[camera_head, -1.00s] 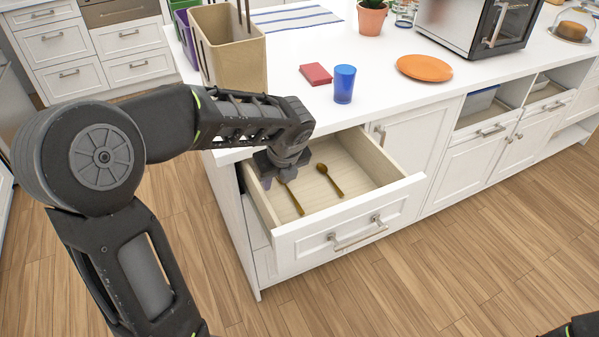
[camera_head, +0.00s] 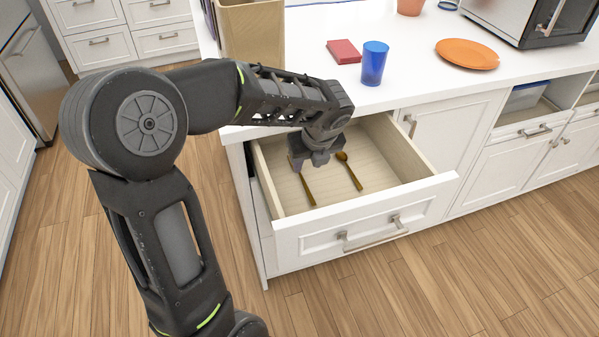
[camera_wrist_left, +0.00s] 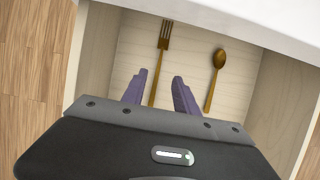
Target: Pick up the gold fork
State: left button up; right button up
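The gold fork (camera_wrist_left: 163,45) lies flat on the bottom of the open drawer (camera_head: 350,226), tines toward the cabinet. In the head view only its handle (camera_head: 308,191) shows; my gripper hides the tines. A gold spoon (camera_wrist_left: 217,66) lies to its right and also shows in the head view (camera_head: 350,172). My left gripper (camera_head: 302,168) points down into the drawer over the fork. In the wrist view its two fingers (camera_wrist_left: 158,82) are apart, one on each side of the fork handle, touching nothing that I can see. My right gripper is not in view.
The drawer's side walls and the countertop edge (camera_head: 400,97) enclose the space around my left gripper. On the white counter stand a tan utensil holder (camera_head: 252,35), a red box (camera_head: 344,51), a blue cup (camera_head: 374,64) and an orange plate (camera_head: 467,53).

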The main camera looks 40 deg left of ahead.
aim_at(302, 178)
pick_arm(q)
jog(key=shift+x, duration=1.3)
jog(key=shift+b+x, duration=0.5)
jog(key=shift+x, duration=2.1)
jog(key=shift+s+f, duration=0.1)
grip_shut()
